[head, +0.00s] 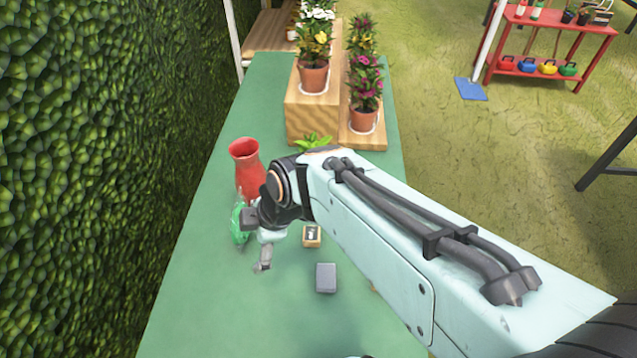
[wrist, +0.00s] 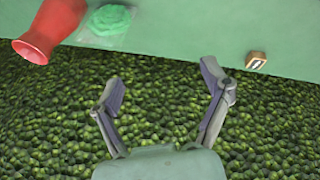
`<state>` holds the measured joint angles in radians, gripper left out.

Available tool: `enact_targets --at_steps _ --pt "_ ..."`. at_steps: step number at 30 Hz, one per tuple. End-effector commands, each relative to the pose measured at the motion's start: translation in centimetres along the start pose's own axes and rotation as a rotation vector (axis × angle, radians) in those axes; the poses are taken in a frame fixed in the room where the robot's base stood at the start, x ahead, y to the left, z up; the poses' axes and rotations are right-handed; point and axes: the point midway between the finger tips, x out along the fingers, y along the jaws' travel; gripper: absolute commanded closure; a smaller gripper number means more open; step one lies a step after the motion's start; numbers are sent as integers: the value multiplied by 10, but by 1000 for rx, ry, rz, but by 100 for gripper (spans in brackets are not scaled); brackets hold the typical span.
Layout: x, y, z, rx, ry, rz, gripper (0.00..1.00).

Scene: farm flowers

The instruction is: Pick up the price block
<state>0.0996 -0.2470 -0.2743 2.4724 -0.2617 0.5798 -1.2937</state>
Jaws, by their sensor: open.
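The price block is a small wooden block (head: 312,236) with a dark and white face, standing on the green table just right of my wrist in the head view. It also shows in the wrist view (wrist: 257,60), near the table edge, to the right of my fingers. My gripper (head: 263,266) is at the left part of the table, left of and slightly nearer than the block. In the wrist view my two fingers (wrist: 162,85) are spread apart with nothing between them, the hedge behind them.
A grey box (head: 326,278) sits nearer, right of my gripper. Potted flowers on wooden steps (head: 312,110) are farther back. A hedge (head: 90,170) borders the left. The table's near part is clear.

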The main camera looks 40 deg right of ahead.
Motion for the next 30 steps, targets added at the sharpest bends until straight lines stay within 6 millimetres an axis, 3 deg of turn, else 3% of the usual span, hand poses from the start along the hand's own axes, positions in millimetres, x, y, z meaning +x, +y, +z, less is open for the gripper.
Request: enact_targets --at_steps 3,5,6,9,12,17,30 --pt "34 31 74 -7 -83 21 22" --pt "48 34 118 25 -143 12 22" --pt "56 30 148 64 -185 -4 22" --pt "67 5 209 211 -277 -70 22" --pt "72 -27 247 328 -340 -148 22" --pt "77 -55 269 412 -373 -211 22" --pt "127 -70 287 415 -372 -209 22"
